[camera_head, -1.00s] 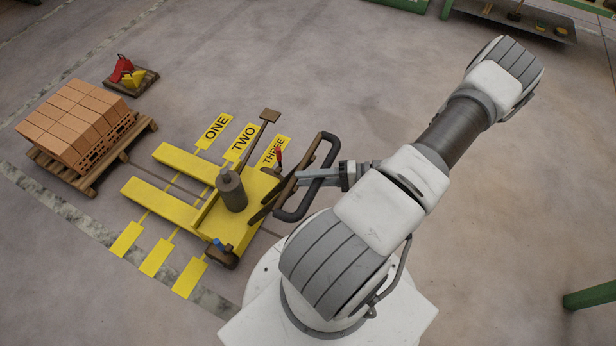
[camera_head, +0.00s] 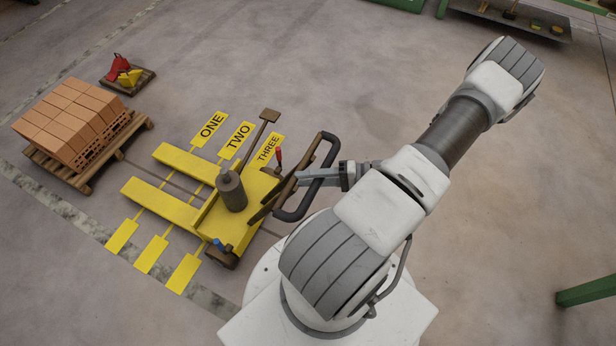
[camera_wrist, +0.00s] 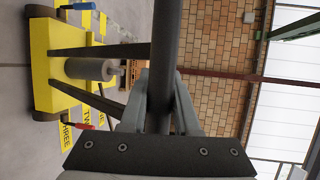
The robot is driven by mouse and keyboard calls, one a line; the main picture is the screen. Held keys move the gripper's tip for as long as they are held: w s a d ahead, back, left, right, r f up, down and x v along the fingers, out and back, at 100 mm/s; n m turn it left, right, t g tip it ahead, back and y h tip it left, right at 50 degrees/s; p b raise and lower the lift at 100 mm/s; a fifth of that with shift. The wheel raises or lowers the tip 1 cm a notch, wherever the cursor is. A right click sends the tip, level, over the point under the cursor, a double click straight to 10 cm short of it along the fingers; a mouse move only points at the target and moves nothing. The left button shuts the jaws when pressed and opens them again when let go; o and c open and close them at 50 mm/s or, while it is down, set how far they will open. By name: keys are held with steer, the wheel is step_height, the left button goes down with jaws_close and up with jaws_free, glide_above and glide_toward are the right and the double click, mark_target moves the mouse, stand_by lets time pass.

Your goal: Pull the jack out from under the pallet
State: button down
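The yellow pallet jack (camera_head: 240,215) stands on the floor left of my arm, with its two forks (camera_head: 160,205) pointing left. The wooden pallet (camera_head: 85,180), loaded with orange bricks (camera_head: 72,118), lies beyond the fork tips. A strip of bare floor shows between forks and pallet, so they are apart. My gripper (camera_head: 308,176) is at the jack's dark loop handle (camera_head: 293,215). In the wrist view, the gripper's fingers (camera_wrist: 168,105) are closed around the dark handle bar (camera_wrist: 167,40), with the yellow jack body (camera_wrist: 42,65) beyond.
Yellow floor strips marked ONE (camera_head: 211,127), TWO (camera_head: 237,138) and THREE (camera_head: 268,147) run under the jack. A small pallet (camera_head: 145,80) with red and yellow items stands at the back left. A green beam (camera_head: 588,291) is at the right edge. The floor behind my arm is open.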

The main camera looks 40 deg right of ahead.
steer(key=c, duration=0.7)
jaws_free()
steer(key=shift+o, duration=0.2)
steer(key=p+v, duration=0.2)
steer(key=v, duration=1.5)
steer(key=shift+s+d+r, duration=0.15)
steer(key=shift+d, duration=0.05)
